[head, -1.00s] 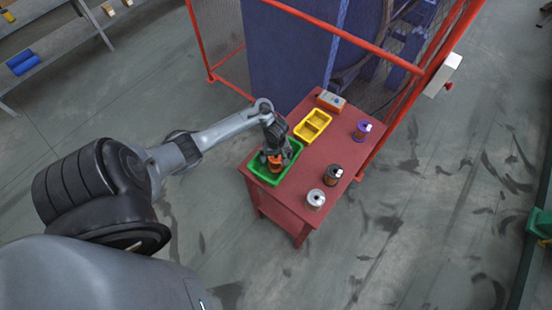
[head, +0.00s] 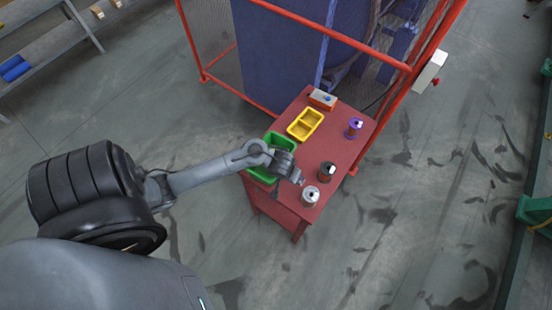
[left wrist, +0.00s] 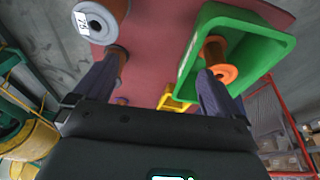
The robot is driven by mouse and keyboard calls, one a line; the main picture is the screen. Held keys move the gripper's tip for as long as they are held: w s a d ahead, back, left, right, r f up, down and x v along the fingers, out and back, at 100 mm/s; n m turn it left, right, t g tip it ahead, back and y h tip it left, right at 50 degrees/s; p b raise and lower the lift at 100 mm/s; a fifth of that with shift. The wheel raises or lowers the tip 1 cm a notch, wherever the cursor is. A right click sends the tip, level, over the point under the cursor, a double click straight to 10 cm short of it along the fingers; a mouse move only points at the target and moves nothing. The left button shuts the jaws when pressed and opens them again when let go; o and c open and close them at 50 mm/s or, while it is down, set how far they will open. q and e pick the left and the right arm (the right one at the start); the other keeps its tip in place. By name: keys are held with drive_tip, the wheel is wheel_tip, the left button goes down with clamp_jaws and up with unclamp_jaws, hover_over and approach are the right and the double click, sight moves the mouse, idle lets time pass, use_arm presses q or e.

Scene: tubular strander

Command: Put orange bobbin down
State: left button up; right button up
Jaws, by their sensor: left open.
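The orange bobbin (left wrist: 226,73) shows in the left wrist view, inside the green tray (left wrist: 262,52), with its brown winding and orange flange visible. In the head view the green tray (head: 262,177) is partly covered by my left arm, and the bobbin is hidden. My left gripper (head: 299,179) is over the table beside the tray, near the grey and dark bobbins. In the left wrist view its fingers (left wrist: 157,72) are wide apart with nothing between them. One finger overlaps the orange bobbin's edge in the picture; I cannot tell whether they touch. My right gripper is not in view.
The red table (head: 320,150) also holds a grey bobbin (head: 310,195), a dark bobbin (head: 327,171), a purple bobbin (head: 354,128), a yellow tray (head: 305,125) and a control box (head: 322,99). A red-framed guard (head: 390,120) stands behind it.

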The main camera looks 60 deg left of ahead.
use_arm(q)
drive_tip(key=s+d+r+m+h, duration=0.1)
drive_tip(key=s+d+r+m, duration=0.6)
drive_tip(key=s+d+r, duration=0.3)
wheel_tip(320, 180, up, 4)
drive_tip(key=shift+s+d+f+h, duration=0.15)
drive_tip(key=shift+s+h, duration=0.15)
drive_tip(key=shift+s, duration=0.25)
wheel_tip(320, 180, up, 4)
drive_tip(key=p, duration=0.3)
drive_tip(key=shift+f, duration=0.15)
